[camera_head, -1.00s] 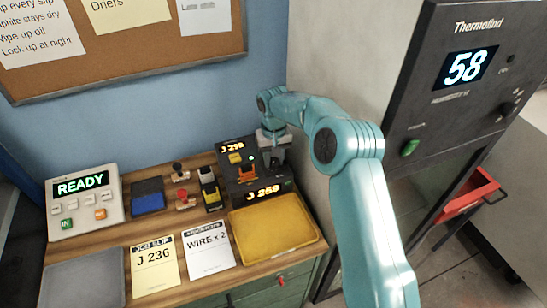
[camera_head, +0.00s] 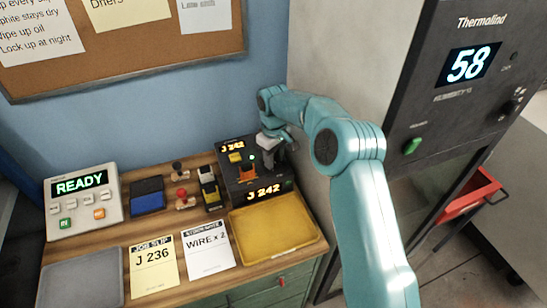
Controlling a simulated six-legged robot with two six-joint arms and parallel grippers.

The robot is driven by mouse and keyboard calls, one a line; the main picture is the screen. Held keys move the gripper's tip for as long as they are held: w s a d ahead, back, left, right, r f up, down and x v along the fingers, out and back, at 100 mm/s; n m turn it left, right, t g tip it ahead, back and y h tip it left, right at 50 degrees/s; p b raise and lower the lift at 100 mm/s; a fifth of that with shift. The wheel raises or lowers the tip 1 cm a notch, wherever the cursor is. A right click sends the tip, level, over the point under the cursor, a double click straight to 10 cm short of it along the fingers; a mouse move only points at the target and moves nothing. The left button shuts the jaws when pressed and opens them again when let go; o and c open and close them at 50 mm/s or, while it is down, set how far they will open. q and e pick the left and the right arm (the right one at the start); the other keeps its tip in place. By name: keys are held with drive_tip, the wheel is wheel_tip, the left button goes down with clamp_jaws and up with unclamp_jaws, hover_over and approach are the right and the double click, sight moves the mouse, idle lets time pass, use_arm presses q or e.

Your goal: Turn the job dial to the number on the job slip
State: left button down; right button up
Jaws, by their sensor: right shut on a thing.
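The job slip (camera_head: 153,275) is a pale yellow card lying on the bench, reading J 236. The black dial unit (camera_head: 233,186) stands at the back right of the bench. Its upper display (camera_head: 231,147) and its front display (camera_head: 263,191) both read J 242. My right gripper (camera_head: 271,158) is over the right side of this unit, shut on the job dial, which it hides. My left gripper is out of view.
A yellow tray (camera_head: 273,234) lies in front of the unit, with a wire card (camera_head: 208,249) beside it. A READY panel (camera_head: 82,203), a blue-and-black block (camera_head: 147,197) and small stamps (camera_head: 182,193) stand to the left. A grey wall and humidity cabinet (camera_head: 432,105) rise on the right.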

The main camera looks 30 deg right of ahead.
drive_tip(key=n, duration=0.4)
drive_tip(key=shift+s+r, duration=0.1)
drive_tip(key=n, duration=0.4)
drive_tip(key=shift+d+n, duration=0.1)
drive_tip(key=shift+n, duration=0.2)
drive_tip(key=n, duration=0.4)
drive_tip(key=shift+r+n, duration=0.15)
drive_tip(key=shift+n, duration=0.15)
drive_tip(key=shift+d+n, duration=0.1)
drive_tip(key=shift+n, duration=1.5)
drive_tip(key=shift+n+p, duration=0.3)
drive_tip(key=shift+n, duration=0.2)
drive_tip(key=o, duration=1)
drive_tip(key=shift+o, duration=0.2)
